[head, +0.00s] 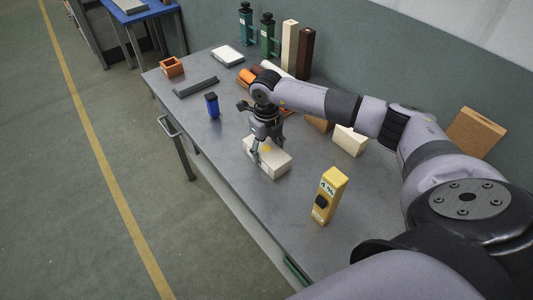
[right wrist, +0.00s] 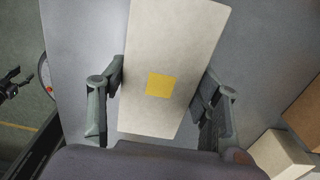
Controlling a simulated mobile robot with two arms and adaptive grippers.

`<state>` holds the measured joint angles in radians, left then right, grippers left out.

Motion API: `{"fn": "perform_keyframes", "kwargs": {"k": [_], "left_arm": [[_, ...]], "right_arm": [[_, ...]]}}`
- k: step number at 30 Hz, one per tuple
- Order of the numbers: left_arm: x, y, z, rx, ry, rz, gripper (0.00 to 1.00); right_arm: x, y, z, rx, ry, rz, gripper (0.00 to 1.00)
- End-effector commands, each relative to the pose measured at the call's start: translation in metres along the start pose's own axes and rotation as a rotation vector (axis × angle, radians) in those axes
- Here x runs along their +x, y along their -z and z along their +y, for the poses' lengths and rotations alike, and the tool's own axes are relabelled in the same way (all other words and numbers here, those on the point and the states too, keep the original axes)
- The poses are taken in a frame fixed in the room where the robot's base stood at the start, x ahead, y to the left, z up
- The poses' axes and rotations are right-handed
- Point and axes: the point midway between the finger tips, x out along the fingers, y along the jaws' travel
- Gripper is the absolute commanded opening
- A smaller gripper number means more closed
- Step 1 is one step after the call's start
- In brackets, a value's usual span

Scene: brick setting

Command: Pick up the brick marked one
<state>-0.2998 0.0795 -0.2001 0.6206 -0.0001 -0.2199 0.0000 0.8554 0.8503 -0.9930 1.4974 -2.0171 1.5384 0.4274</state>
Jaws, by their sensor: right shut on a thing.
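A pale cream brick (head: 276,165) lies on the grey workbench near its front edge. In the right wrist view the brick (right wrist: 172,45) has a yellow square on its upper face; no numeral can be read on it. My right gripper (head: 265,150) points down over the brick, one finger on each long side. In the right wrist view the fingers of this gripper (right wrist: 161,80) are shut on the brick. Whether it is clear of the bench top cannot be told.
A yellow device (head: 329,195) stands right of the brick, and a blue item (head: 212,106) stands left. Green bottles (head: 267,36) and tall blocks (head: 305,52) line the back.

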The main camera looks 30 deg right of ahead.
Motion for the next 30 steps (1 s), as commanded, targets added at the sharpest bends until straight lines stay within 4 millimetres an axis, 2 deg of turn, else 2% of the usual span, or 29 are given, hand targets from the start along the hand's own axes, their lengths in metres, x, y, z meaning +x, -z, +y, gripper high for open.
{"fn": "perform_keyframes", "kwargs": {"k": [2, 12, 23, 26, 30], "left_arm": [[0.0, 0.0, 0.0, 0.0, 0.0, 0.0, 0.49], [0.0, 0.0, 0.0, 0.0, 0.0, 0.0, 0.49], [0.001, -0.001, 0.0, 0.0, 0.0, -0.001, 0.49], [0.003, -0.001, 0.0, 0.0, 0.0, -0.001, 0.49], [0.006, -0.001, 0.0, 0.0, 0.0, -0.001, 0.49]], "right_arm": [[0.0, 0.0, 0.0, 0.0, 0.0, 0.0, 0.38], [0.0, 0.0, 0.0, 0.001, 0.001, 0.0, 0.15], [-0.006, -0.001, -0.001, 0.001, 0.0, -0.003, 0.15], [-0.015, -0.002, 0.0, 0.001, -0.001, -0.005, 0.15], [-0.039, -0.002, -0.001, 0.001, 0.001, -0.007, 0.15]]}}
